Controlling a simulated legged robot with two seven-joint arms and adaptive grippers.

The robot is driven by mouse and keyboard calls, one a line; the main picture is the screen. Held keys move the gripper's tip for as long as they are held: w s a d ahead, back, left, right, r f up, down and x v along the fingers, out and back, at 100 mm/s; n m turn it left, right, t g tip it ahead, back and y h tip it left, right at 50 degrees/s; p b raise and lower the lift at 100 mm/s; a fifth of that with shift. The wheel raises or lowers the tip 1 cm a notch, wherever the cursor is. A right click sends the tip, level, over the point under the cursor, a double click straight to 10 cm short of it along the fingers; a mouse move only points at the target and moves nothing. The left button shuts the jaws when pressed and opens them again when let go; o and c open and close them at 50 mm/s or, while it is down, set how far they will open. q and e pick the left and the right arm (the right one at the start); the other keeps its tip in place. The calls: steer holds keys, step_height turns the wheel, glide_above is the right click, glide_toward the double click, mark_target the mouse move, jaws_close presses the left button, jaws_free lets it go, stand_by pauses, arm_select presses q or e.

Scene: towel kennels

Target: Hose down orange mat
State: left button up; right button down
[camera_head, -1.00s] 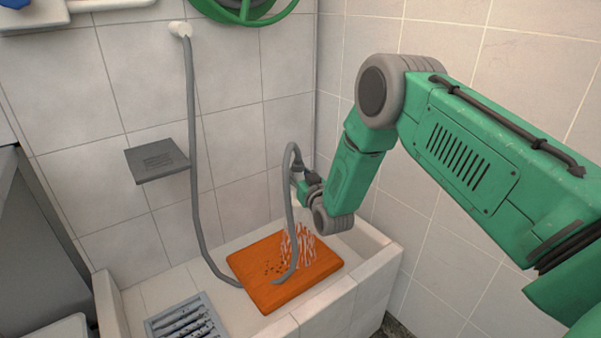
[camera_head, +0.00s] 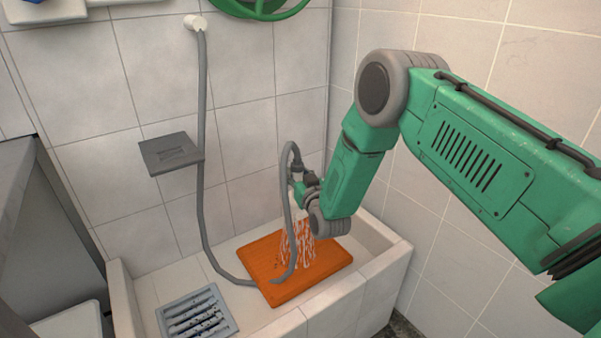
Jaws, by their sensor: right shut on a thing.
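The orange mat (camera_head: 325,262) lies flat in the tiled basin. My right gripper (camera_head: 298,184) is shut on the hose nozzle (camera_head: 293,168) above the mat, its fingers partly hidden by the hose and my wrist. White streaks of water (camera_head: 300,247) fall from the nozzle onto the middle of the mat. The grey hose (camera_head: 202,140) hangs from a white wall outlet (camera_head: 195,24), passes over the mat's left part and loops up to the nozzle. Dark specks seen earlier on the mat are hard to make out now. My left gripper is not in view.
The basin's rim (camera_head: 345,295) runs along the front. A grey slatted grate (camera_head: 195,312) lies left of the mat. A grey shelf (camera_head: 170,153) juts from the back wall, and a green reel (camera_head: 262,8) hangs above. Tiled wall closes the right side.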

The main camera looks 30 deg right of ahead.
steer(key=a, duration=0.8)
steer(key=shift+s+a+p, duration=0.15)
steer(key=shift+s+p, duration=0.15)
stand_by(0.9)
steer(key=shift+a+r, duration=0.1)
stand_by(0.4)
